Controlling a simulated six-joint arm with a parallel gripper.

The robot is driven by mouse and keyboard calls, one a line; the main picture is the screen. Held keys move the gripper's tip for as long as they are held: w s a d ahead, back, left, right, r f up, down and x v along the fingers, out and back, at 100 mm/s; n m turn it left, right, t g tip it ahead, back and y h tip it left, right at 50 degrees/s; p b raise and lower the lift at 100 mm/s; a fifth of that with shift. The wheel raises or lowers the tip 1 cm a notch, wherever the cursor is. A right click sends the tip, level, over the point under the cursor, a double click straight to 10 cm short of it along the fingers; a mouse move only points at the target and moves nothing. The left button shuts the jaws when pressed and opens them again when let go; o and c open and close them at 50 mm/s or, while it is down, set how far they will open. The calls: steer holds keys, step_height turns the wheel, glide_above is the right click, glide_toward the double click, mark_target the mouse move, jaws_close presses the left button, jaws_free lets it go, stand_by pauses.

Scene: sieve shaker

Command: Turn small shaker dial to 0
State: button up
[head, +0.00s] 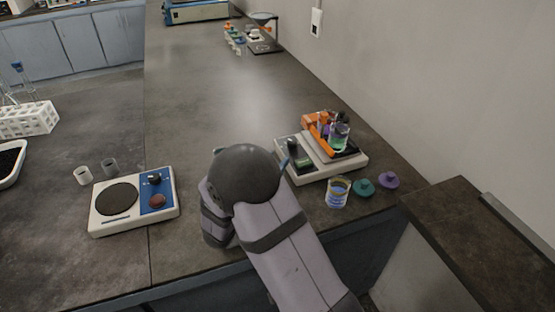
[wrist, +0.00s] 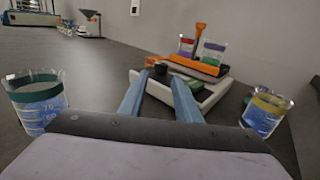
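The small shaker (head: 322,160) is a pale, low box with a platform and orange clamps, at the right in the head view. It also shows ahead in the wrist view (wrist: 207,101). The dial's setting is too small to read.
Clear beakers stand close on both sides, one teal-banded (wrist: 38,100) and one yellow-banded (wrist: 264,112). Teal (head: 363,187) and purple (head: 389,180) lids lie right of the shaker. A blue-panelled device (head: 133,201) sits left.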

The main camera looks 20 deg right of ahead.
mark_target(289, 145)
steer(key=shift+w+d+r+m+g+h+p, duration=0.2)
steer(key=shift+w+m+g+h+p, duration=0.15)
steer(key=shift+w+p, duration=0.25)
steer(key=shift+w+d+r+m+g+h+p, duration=0.1)
steer(key=shift+w+r+m+g+h+p, duration=0.2)
steer(key=shift+w+g+p, duration=0.3)
steer(key=shift+w+d+f+m+g+h+p, duration=0.3)
steer(key=shift+w+g+h+p, duration=0.2)
steer(key=shift+p, duration=0.25)
steer(key=shift+w+d+f+m+g+h+p, duration=0.1)
steer(key=shift+f+m+g+h+p, duration=0.1)
steer(key=shift+m+g+p, duration=0.15)
steer(key=shift+w+d+f+m+g+h+p, duration=0.1)
steer(key=shift+f+m+g, duration=0.1)
steer(key=shift+g, duration=0.2)
steer(key=shift+w+d, duration=0.1)
steer(key=shift+d, duration=0.05)
steer(key=shift+p+x, duration=0.7)
steer(key=shift+x, duration=2.8)
steer(key=c, duration=0.7)
